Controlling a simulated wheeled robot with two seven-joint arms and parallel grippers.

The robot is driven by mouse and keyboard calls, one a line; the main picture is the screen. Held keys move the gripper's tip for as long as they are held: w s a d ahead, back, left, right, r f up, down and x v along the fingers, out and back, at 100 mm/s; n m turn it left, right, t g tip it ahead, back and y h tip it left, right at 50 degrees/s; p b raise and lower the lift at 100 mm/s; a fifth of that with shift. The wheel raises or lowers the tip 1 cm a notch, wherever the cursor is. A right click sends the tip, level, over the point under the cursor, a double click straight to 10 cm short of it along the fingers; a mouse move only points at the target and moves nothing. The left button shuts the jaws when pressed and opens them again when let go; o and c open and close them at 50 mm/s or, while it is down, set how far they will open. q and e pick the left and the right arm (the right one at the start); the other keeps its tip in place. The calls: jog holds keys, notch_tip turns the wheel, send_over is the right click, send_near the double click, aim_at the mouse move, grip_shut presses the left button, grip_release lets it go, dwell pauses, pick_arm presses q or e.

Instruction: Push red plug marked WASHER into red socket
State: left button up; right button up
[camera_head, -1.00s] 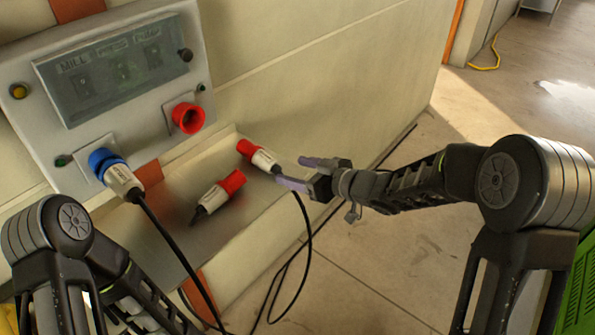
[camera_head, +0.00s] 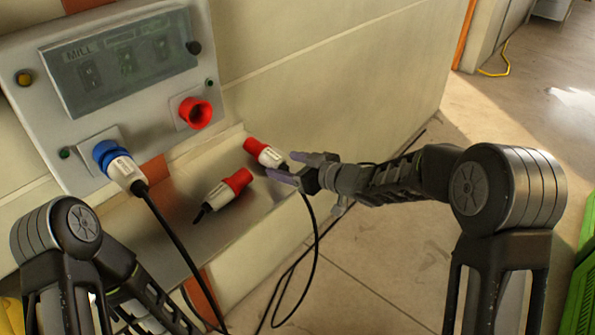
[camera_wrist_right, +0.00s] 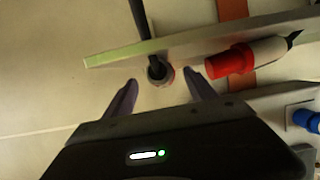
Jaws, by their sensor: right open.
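One red-and-white plug (camera_head: 265,153) lies at the right end of the shelf, red end toward upper left, its black cable hanging over the edge. A second red-and-white plug (camera_head: 225,190) lies nearer the shelf's front; it also shows in the right wrist view (camera_wrist_right: 232,62). I cannot read WASHER on either. The red socket (camera_head: 195,113) on the panel is empty. My right gripper (camera_head: 300,167) is open, its purple fingers just behind the first plug's cable end. In the right wrist view that plug (camera_wrist_right: 158,70) shows end-on, between and beyond the fingertips. My left gripper is out of view.
A blue plug (camera_head: 122,168) sits in the panel's lower-left socket, its cable running down to the front. The grey shelf (camera_head: 165,215) juts out below the panel (camera_head: 60,120). Loose cables hang below its front edge. The floor (camera_head: 375,265) at the right is clear.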

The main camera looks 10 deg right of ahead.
aim_at(282, 162)
jog(key=shift+x, duration=2.55)
jog(key=shift+c, duration=0.5)
grip_shut()
jog(key=shift+s+d+r, duration=0.4)
jog(key=shift+d+r, duration=0.05)
jog(key=shift+r+p+v, duration=0.2)
jog(key=shift+p+v, duration=0.45)
jog(key=shift+v, duration=0.45)
jog(key=shift+r+p+v, duration=0.2)
jog(key=shift+p+v, duration=0.45)
jog(key=shift+v, duration=0.4)
jog(key=shift+a, duration=0.1)
